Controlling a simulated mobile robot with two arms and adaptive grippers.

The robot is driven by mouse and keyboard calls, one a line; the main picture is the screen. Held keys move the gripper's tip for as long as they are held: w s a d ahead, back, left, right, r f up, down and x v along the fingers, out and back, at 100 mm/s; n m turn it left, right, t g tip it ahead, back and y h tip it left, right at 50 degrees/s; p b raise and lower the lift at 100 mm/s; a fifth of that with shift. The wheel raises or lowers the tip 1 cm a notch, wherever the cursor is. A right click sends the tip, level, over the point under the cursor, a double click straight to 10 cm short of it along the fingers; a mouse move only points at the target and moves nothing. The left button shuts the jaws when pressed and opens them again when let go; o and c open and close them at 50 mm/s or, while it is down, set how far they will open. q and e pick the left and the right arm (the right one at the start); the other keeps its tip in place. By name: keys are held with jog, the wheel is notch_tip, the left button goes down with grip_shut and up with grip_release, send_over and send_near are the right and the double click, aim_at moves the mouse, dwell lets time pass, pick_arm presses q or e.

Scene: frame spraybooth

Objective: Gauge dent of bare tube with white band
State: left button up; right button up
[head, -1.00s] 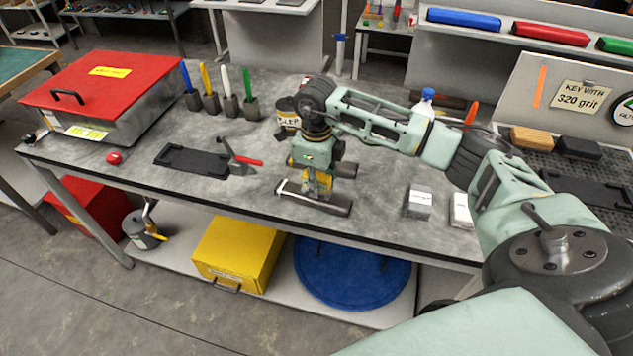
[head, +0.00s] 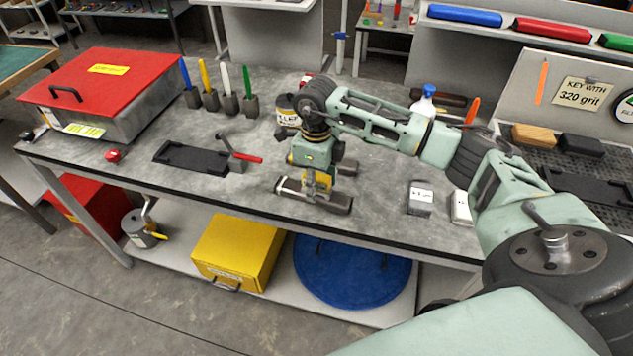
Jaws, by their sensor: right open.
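My right gripper (head: 318,186) points down, open, over a dark grey tube (head: 338,204) lying on the grey bench top. The fingers hide the middle of this tube. A pale edge shows near its left end; I cannot tell whether it is a white band. Another short grey piece (head: 347,168) shows just behind the gripper, partly hidden. A small tool with a red handle (head: 246,157) and a grey block stands left of the gripper, beside a black tray (head: 188,157). I cannot tell whether it is the gauge. My left gripper is not in view.
A red-lidded box (head: 90,85) and several coloured markers in holders stand at the left and back. A labelled can (head: 287,108) is behind my wrist. Two small boxes (head: 421,198) lie to the right. The bench front between tray and tube is clear.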

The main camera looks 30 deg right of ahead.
jog(key=shift+r, duration=0.1)
notch_tip(320, 180, up, 12)
jog(key=shift+f, duration=0.1)
